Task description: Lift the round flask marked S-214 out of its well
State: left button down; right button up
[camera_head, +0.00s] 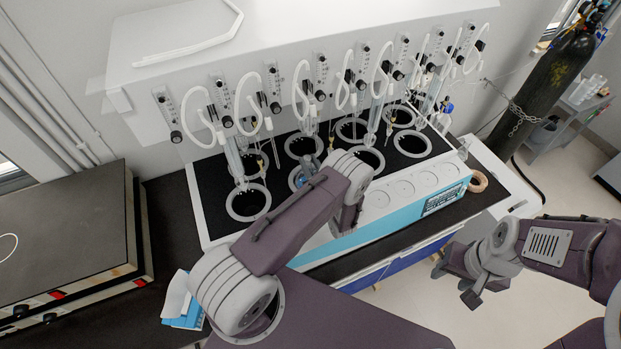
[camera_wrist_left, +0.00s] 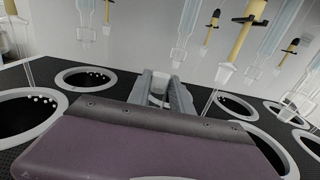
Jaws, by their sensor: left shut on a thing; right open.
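My left gripper (camera_head: 308,166) reaches over the black top of the distiller (camera_head: 213,190) at a front well. The left wrist view shows its two grey fingers (camera_wrist_left: 162,92) shut on a pale glass neck (camera_wrist_left: 160,84), seemingly that of a round flask. No S-214 mark can be read. My right gripper (camera_head: 462,283) is open and empty, to the right of the bench above the floor.
Several ringed wells surround the left gripper, including an empty-looking one at front left (camera_head: 248,203). Glass tubes and yellow clips (camera_wrist_left: 245,35) hang above. A hotplate (camera_head: 65,240) stands left, a gas cylinder (camera_head: 553,85) right. A tan ring (camera_head: 478,182) lies on the right end.

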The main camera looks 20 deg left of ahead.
pick_arm(q)
notch_tip(320, 180, up, 2)
jog(key=shift+a+p, duration=0.1)
jog(key=shift+p, duration=0.4)
jog(key=shift+d+r+p, duration=0.2)
jog(key=shift+r+p, duration=0.5)
jog(key=shift+r, duration=0.35)
jog(key=shift+w+r+p, duration=0.1)
jog(key=shift+r+p, duration=0.6)
jog(key=shift+r, duration=0.2)
jog(key=shift+r+p, duration=0.6)
jog(key=shift+r, duration=0.25)
